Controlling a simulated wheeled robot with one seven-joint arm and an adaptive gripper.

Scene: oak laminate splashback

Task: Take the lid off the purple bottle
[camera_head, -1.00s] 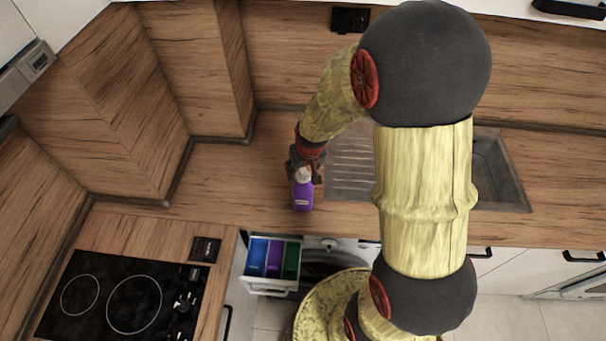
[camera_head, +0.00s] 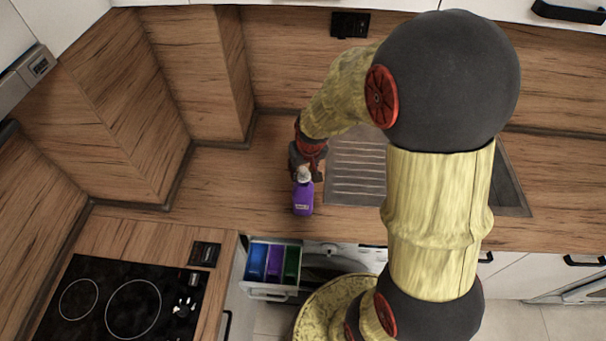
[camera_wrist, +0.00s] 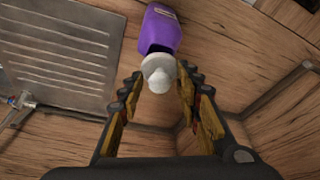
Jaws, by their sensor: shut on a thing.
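The purple bottle (camera_head: 303,199) stands on the wooden counter, left of the sink. In the wrist view the bottle (camera_wrist: 160,27) is at the top middle, with a dark area at its near end. Its whitish lid (camera_wrist: 158,73) is between my fingertips, in line with the bottle's top. My gripper (camera_wrist: 158,84) is shut on the lid; in the head view my gripper (camera_head: 305,165) is behind and above the bottle. I cannot tell whether the lid is seated or slightly apart from the bottle.
The sink drainboard (camera_head: 357,170) lies right of the bottle. A black hob (camera_head: 120,298) is at the lower left. An open drawer with coloured compartments (camera_head: 272,262) sticks out below the counter. The counter left of the bottle (camera_head: 232,185) is clear.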

